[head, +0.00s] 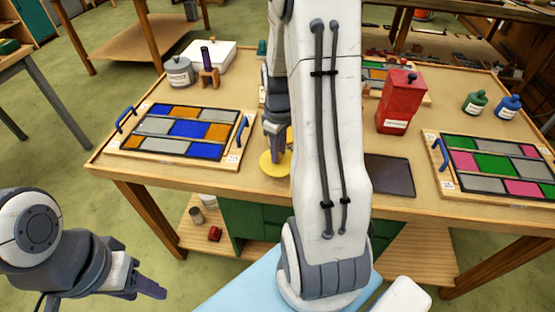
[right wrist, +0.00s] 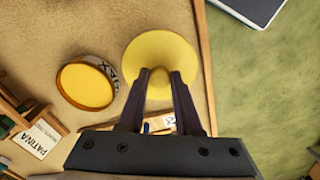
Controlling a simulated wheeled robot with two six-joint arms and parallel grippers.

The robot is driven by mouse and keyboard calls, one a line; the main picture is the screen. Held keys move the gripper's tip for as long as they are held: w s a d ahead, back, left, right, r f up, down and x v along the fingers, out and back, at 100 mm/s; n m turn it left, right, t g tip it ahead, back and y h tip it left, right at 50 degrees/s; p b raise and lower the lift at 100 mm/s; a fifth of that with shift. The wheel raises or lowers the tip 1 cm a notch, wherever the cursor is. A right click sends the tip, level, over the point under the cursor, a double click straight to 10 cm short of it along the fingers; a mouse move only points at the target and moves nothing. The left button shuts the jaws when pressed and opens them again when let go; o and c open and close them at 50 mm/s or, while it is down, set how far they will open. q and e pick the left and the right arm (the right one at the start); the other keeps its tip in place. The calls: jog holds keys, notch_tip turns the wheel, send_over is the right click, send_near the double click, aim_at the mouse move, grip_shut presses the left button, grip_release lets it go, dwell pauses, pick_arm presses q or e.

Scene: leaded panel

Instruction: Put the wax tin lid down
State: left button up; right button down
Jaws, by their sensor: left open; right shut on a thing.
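The wax tin lid (right wrist: 160,50) is a round yellow disc with a small knob. My right gripper (right wrist: 160,78) is shut on that knob. In the head view the lid (head: 272,165) is near the table's front edge, left of my right arm; whether it touches the tabletop I cannot tell. The open wax tin (right wrist: 85,85), with amber contents and a pale label, stands beside the lid in the right wrist view. In the head view it is mostly hidden behind my gripper. My left gripper (head: 142,287) is open and empty, low in front of the table.
A leaded panel with blue and orange panes (head: 185,130) lies left on the table (head: 95,162); a green and pink panel (head: 500,165) lies right. A dark mat (head: 390,175) and red canister (head: 401,102) are right of my arm. Small bottles stand at the back right.

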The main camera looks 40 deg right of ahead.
aim_at(282, 169)
jog(key=shift+a+f, duration=0.1)
jog(key=shift+f, duration=1.95)
jog(key=shift+f, duration=0.1)
jog(key=c, duration=0.6)
grip_release()
